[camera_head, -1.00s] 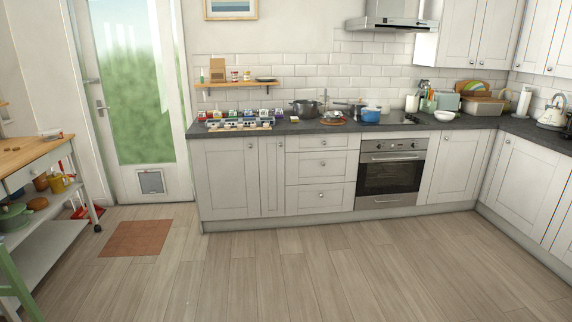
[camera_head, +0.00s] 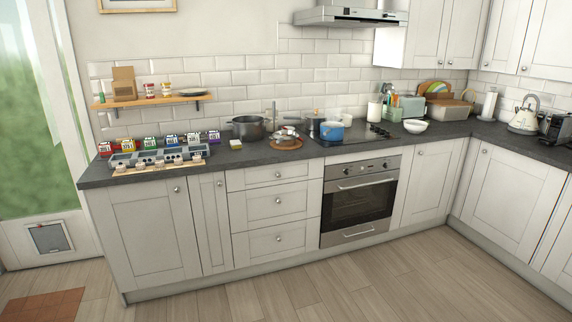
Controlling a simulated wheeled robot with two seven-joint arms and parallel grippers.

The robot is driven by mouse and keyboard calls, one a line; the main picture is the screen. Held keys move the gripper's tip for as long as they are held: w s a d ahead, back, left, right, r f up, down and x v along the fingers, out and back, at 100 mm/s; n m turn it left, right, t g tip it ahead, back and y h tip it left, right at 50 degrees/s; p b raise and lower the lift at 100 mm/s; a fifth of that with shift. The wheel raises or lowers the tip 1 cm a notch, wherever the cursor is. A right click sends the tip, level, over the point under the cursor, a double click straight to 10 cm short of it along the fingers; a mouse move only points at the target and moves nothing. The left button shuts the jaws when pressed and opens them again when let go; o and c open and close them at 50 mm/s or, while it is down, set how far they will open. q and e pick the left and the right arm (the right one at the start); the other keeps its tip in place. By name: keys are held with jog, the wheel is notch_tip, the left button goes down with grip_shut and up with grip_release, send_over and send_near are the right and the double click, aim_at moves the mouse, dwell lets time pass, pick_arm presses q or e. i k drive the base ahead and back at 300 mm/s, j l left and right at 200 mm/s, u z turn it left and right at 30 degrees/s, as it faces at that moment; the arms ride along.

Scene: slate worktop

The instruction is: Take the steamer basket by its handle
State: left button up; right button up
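What looks like the steamer basket (camera_head: 287,134) is a small metallic thing on a round wooden board (camera_head: 286,145) on the slate worktop, between a dark pot and a blue pot. A thin upright rod (camera_head: 274,109) shows just behind it. I cannot tell whether that rod is its handle. Neither of my grippers shows in the camera_head view.
A dark pot (camera_head: 248,127) stands left of the board. A grey pan (camera_head: 312,121) and a blue pot (camera_head: 331,131) stand to its right. A grey rack (camera_head: 160,156) with several small boxes fills the worktop's left end. The floor (camera_head: 400,275) before the cabinets is clear.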

aim_at(291, 141)
jog(key=i+z, duration=0.25)
jog(key=i, duration=1.75)
jog(key=i+l+u, duration=0.15)
jog(key=i+u, duration=0.3)
jog(key=i, duration=0.2)
jog(key=i+l+u, duration=0.45)
jog(key=i, duration=0.15)
jog(key=i+l+u, duration=0.45)
jog(key=i+l, duration=0.05)
jog(key=i, duration=0.05)
